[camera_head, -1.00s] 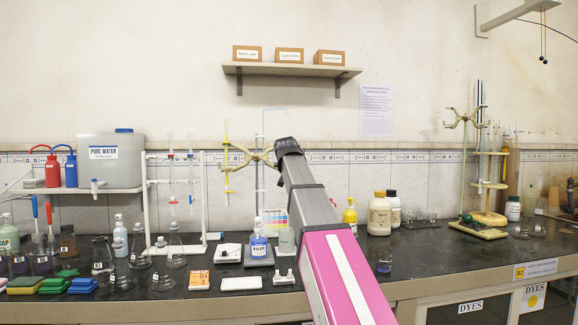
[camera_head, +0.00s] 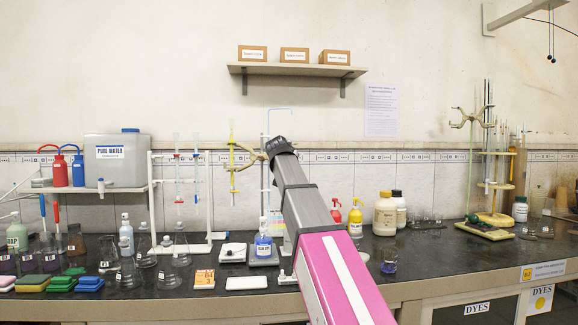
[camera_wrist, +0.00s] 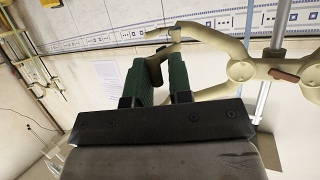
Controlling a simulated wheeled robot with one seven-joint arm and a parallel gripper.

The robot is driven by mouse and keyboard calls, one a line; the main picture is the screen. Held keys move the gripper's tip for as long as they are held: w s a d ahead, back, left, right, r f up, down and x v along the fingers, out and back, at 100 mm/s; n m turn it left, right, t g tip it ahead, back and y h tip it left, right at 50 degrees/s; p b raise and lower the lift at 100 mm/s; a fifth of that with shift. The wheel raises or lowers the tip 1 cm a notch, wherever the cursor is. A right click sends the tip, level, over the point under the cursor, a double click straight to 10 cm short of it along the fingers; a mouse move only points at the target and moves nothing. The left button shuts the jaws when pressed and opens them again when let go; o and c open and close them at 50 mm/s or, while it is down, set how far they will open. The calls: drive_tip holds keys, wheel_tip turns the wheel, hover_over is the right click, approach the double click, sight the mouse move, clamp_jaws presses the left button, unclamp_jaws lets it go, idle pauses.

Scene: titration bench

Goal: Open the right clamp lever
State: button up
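The beige double burette clamp (camera_head: 246,160) is on a stand at the middle of the bench. In the wrist view its curved arms (camera_wrist: 216,38) reach from the right towards my gripper, with a reddish-brown lever (camera_wrist: 286,76) near the rod.
A yellow-marked burette (camera_head: 232,160) hangs at the clamp's left. A second stand with a clamp (camera_head: 470,118) is at the right. A shelf with boxes (camera_head: 298,71) is above. Flasks and bottles crowd the bench's left.

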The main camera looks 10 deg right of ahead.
drive_tip(key=shift+o, duration=1.2)
drive_tip(key=shift+d+f, duration=0.1)
drive_tip(key=shift+d, duration=0.1)
drive_tip(key=shift+a, duration=0.1)
drive_tip(key=v, duration=1)
drive_tip(key=shift+s+r, duration=0.2)
drive_tip(key=shift+s, duration=0.15)
drive_tip(key=shift+a, duration=0.15)
